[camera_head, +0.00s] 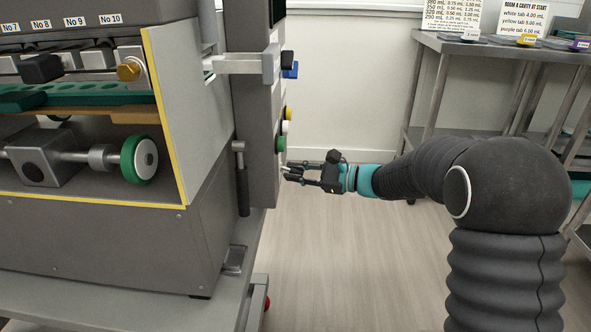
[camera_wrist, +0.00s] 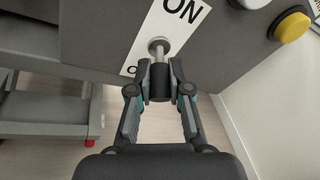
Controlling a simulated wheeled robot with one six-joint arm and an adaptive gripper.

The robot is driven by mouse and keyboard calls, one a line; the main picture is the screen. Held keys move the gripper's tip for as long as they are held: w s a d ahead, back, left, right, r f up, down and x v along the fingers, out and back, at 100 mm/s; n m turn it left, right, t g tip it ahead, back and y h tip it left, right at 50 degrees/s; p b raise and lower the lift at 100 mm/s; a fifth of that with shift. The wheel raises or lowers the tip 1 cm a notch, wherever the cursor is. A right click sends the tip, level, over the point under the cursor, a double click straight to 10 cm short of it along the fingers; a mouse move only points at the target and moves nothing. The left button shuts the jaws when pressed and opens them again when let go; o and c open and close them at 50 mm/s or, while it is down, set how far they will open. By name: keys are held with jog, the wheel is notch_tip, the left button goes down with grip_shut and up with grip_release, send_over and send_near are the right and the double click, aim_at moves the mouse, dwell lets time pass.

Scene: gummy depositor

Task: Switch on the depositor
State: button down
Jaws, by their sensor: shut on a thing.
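The depositor (camera_head: 182,110) stands at the left of the head view, with a grey control column (camera_head: 257,125) at its right end. In the wrist view a metal toggle switch (camera_wrist: 158,46) sticks out of a white plate (camera_wrist: 181,32) marked ON, with another marking partly hidden below. My gripper (camera_wrist: 160,80) is shut on the switch's dark tip, one finger on each side. The lever points toward the wrist camera; I cannot tell its position. In the head view my gripper (camera_head: 290,172) is at the column's lower right edge, and the switch is not clear there.
A yellow button (camera_wrist: 293,27) sits right of the plate. Green (camera_head: 281,144) and white (camera_head: 286,127) buttons show on the column's edge. A steel table (camera_head: 500,48) with signs and coloured tabs stands at the back right. Bare floor (camera_head: 340,270) lies below my arm.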

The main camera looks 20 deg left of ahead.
notch_tip(320, 180, up, 2)
jog(key=h+p, duration=0.4)
jog(key=p, duration=0.2)
jog(key=shift+r+n, duration=0.15)
jog(key=shift+n, duration=0.25)
jog(key=shift+r+t+h+p, duration=0.15)
jog(key=shift+t+h+p, duration=0.15)
jog(key=shift+h+p, duration=0.6)
jog(key=shift+a+r+n+h+p, duration=0.15)
jog(key=shift+n+h+p, duration=0.3)
jog(key=shift+h, duration=0.85)
jog(key=c, duration=1.1)
grip_release()
